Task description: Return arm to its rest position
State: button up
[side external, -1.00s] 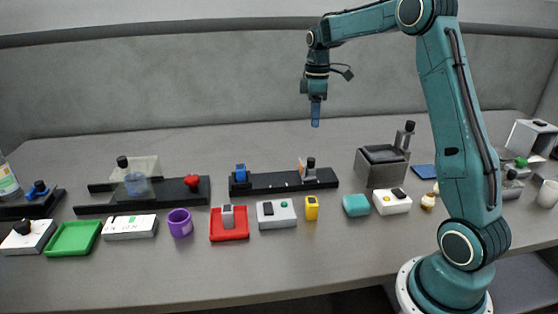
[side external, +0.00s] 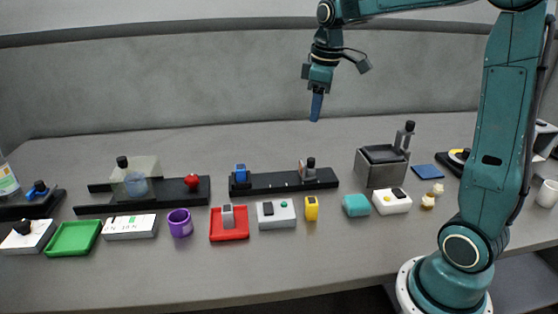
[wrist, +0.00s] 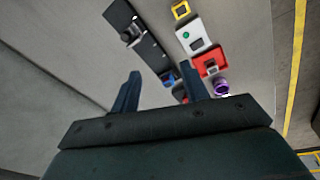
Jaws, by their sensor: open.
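My gripper (side external: 316,106) hangs in the air above the back of the table, well clear of everything on it. In the wrist view my gripper (wrist: 160,88) shows two dark blue fingers spread apart, with nothing between them but bare grey table. My arm reaches left from its base at the right of the side view, its forearm raised high and partly cut off by the top edge.
The table (side external: 300,252) carries a black rail fixture (side external: 285,182), a red tray (side external: 229,233), a green tray (side external: 73,239), a purple cup (side external: 180,223), a grey metal box (side external: 381,172) and a white mug (side external: 547,194). The table's back strip is largely clear.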

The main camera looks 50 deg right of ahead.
jog(key=s+a+m+t, duration=0.2)
jog(key=s+a, duration=0.4)
jog(key=s, duration=0.3)
jog(key=s+a+f+m+t, duration=0.1)
jog(key=s+a+m, duration=0.1)
jog(key=s+a, duration=0.5)
jog(key=s, duration=0.3)
jog(key=shift+s+f+m+t+y, duration=0.3)
jog(key=shift+t, duration=0.1)
jog(key=shift+w+r, duration=0.1)
jog(key=shift+w, duration=0.05)
jog(key=w+d+r+n+g, duration=0.1)
jog(key=w+d+n+g, duration=0.1)
jog(key=w+d, duration=0.45)
jog(key=w+d+r+n+g, duration=0.1)
jog(key=w+d+r+n, duration=0.15)
jog(key=w, duration=0.65)
jog(key=w+d+f+n+g, duration=0.1)
jog(key=w+d+f, duration=0.3)
jog(key=d, duration=0.3)
jog(key=w+d+f+n+g, duration=0.1)
jog(key=w+d+f, duration=0.4)
jog(key=w+d, duration=0.1)
jog(key=shift+d+f+g, duration=0.15)
jog(key=shift+d+g, duration=0.15)
jog(key=shift+d, duration=0.5)
